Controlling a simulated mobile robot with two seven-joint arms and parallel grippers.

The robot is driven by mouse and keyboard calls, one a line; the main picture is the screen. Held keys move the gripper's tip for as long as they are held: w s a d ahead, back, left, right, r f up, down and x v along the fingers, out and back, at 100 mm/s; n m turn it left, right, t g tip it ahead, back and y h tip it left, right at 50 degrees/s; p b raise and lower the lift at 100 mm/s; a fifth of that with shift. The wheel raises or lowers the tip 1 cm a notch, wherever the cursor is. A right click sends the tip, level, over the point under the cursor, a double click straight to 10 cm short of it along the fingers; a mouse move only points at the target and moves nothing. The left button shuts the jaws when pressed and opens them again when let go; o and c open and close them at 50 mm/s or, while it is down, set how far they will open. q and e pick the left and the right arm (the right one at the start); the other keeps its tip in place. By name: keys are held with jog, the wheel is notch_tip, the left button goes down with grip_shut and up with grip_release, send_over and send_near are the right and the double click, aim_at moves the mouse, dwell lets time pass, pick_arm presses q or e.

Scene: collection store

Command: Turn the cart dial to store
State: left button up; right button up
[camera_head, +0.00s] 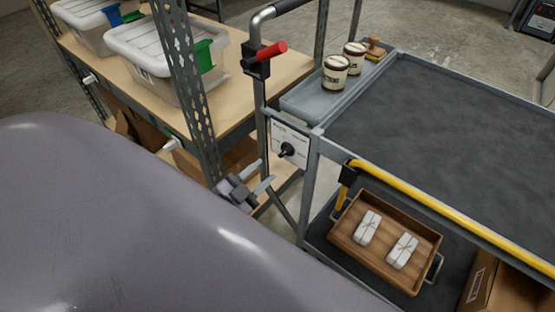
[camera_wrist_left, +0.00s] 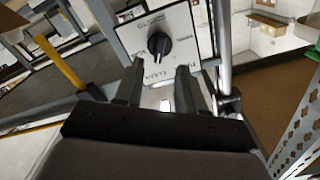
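The cart dial is a black knob (camera_head: 288,149) on a white plate (camera_head: 291,133) fixed to the cart's near corner post. In the left wrist view the knob (camera_wrist_left: 159,45) sits on its plate (camera_wrist_left: 190,40) just beyond my fingertips; the lettering around it is too small to read surely. My left gripper (camera_head: 252,184) is below and left of the plate in the head view. In the left wrist view its two fingers (camera_wrist_left: 160,75) are spread, with a gap between them and nothing held. They appear apart from the knob. My right gripper is not in view.
A wooden tray (camera_head: 345,240) with two white bundles sits on the lower shelf. A yellow bar (camera_head: 430,205) and red-handled lever (camera_head: 271,50) are nearby. A perforated rack post (camera_head: 190,85) stands left.

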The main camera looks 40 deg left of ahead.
aim_at(282, 155)
pick_arm(q)
jog(key=shift+w+d+b, duration=0.15)
jog(key=shift+w, duration=1.55)
jog(key=shift+w+d+b, duration=0.1)
jog(key=shift+w+b, duration=0.05)
jog(key=shift+w, duration=1.55)
grip_shut()
